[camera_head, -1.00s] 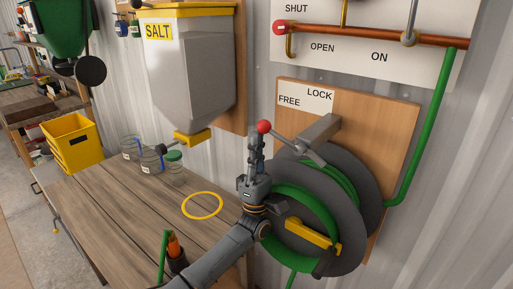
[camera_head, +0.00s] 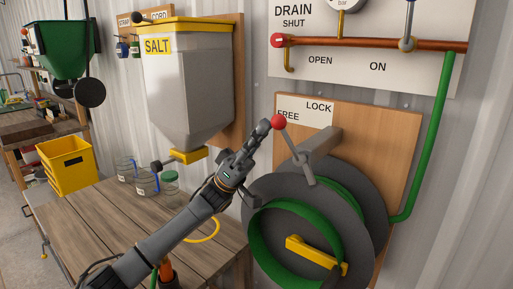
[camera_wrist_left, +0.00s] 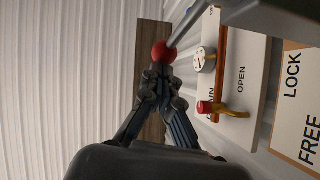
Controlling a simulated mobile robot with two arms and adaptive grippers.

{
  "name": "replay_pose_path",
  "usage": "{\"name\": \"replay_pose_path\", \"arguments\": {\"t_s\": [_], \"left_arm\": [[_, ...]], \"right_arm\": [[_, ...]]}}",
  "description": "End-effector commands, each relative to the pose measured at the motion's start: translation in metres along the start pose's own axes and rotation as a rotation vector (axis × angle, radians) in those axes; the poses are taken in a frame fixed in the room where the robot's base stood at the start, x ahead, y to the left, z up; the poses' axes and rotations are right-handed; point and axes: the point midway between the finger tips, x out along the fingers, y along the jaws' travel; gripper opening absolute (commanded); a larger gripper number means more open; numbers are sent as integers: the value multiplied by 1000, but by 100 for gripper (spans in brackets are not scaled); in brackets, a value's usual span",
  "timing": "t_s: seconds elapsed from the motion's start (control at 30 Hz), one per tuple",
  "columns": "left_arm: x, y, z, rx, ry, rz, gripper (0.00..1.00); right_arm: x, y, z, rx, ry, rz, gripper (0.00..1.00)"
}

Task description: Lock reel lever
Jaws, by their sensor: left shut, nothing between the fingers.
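The reel lever (camera_head: 293,146) is a grey bar with a red ball knob (camera_head: 279,121). It leans up and left from its pivot on the hose reel (camera_head: 367,192). The knob stands just below the FREE/LOCK label (camera_head: 305,110), near the word FREE. My left gripper (camera_head: 265,127) is shut and empty, with its fingertips at the left side of the knob. In the left wrist view the red knob (camera_wrist_left: 163,52) is right at the fingertips (camera_wrist_left: 160,72); I cannot tell whether they touch. My right gripper is not in view.
A wooden workbench (camera_head: 100,224) with several jars is at the left, under the salt hopper (camera_head: 187,85). A copper pipe (camera_head: 360,43) runs above the reel. A green hose (camera_head: 430,135) comes down at the right. A yellow crate (camera_head: 66,165) stands farther left.

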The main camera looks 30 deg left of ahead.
Motion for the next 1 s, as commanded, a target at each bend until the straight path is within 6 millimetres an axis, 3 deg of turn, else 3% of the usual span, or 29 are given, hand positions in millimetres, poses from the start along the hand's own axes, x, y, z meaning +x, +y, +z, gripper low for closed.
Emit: {"name": "replay_pose_path", "arguments": {"t_s": [0.43, 1.0], "left_arm": [[33, 5, 4, 48, -339, 48, 0], [40, 7, 11, 45, -335, 47, 0]], "right_arm": [[-24, 0, -2, 0, 0, 0, 40], [-32, -2, -3, 1, 0, -3, 40]]}}
